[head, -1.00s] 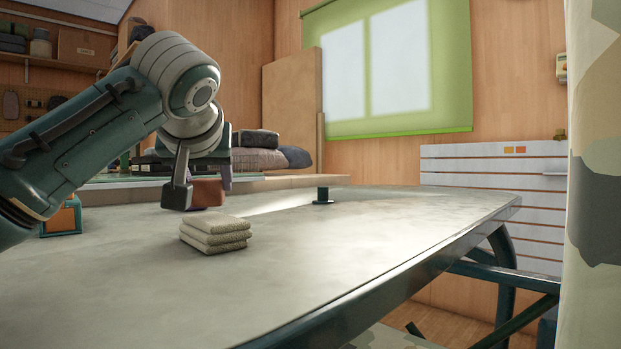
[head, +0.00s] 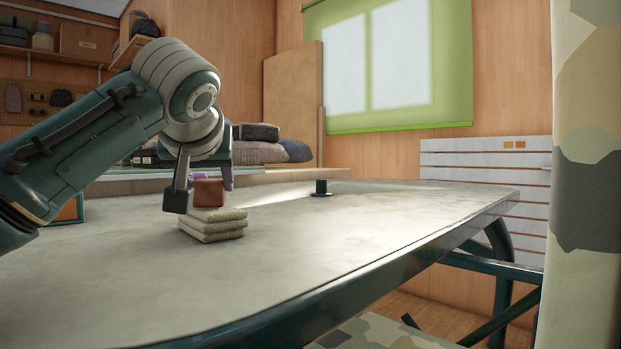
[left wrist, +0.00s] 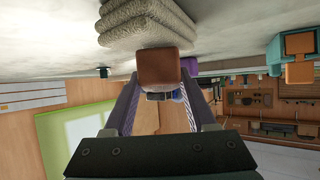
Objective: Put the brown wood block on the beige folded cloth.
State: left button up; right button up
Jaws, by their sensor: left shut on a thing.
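The brown wood block (head: 208,193) is between the fingers of my left gripper (head: 205,191), which is shut on it. In the left wrist view the block (left wrist: 163,67) sits between the fingertips and overlaps the near edge of the cloth. The beige folded cloth (head: 213,230) lies stacked in layers on the table. In the head view the block is at the cloth's upper back edge; I cannot tell whether it touches the cloth. The cloth also shows in the left wrist view (left wrist: 148,24). My right gripper is not in view.
The grey table (head: 330,235) is clear to the right and in front of the cloth. A small dark round post (head: 321,188) stands farther back. A purple thing (left wrist: 189,66) is behind the block. A teal and orange box (head: 68,211) is at left, partly hidden by my arm.

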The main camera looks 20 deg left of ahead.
pick_arm(q)
jog(key=shift+f, duration=0.15)
jog(key=o, duration=1.4)
jog(key=shift+o, duration=0.2)
jog(key=p+v, duration=0.4)
jog(key=v, duration=0.6)
